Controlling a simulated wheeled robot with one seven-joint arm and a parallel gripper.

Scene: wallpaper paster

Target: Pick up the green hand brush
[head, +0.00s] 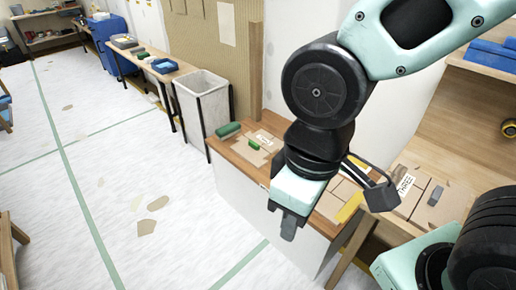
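A green block-like item with a dark lower part (228,130), which looks like a hand brush, lies at the far left corner of the wooden table (239,151). A smaller green item (254,146) lies on brown cardboard just right of it. My gripper (289,228) points down, nearer to me than both green items and lower right of them in the picture. It is apart from both. Its fingertips overlap in this view, so I cannot see whether it is open. I see nothing hanging from it.
A white bin (201,103) stands beyond the table. A far bench (163,75) carries a blue tray (164,66) and another small green item (143,55). A wooden shelf unit (440,130) stands at right. The white floor (130,170) at left is mostly clear.

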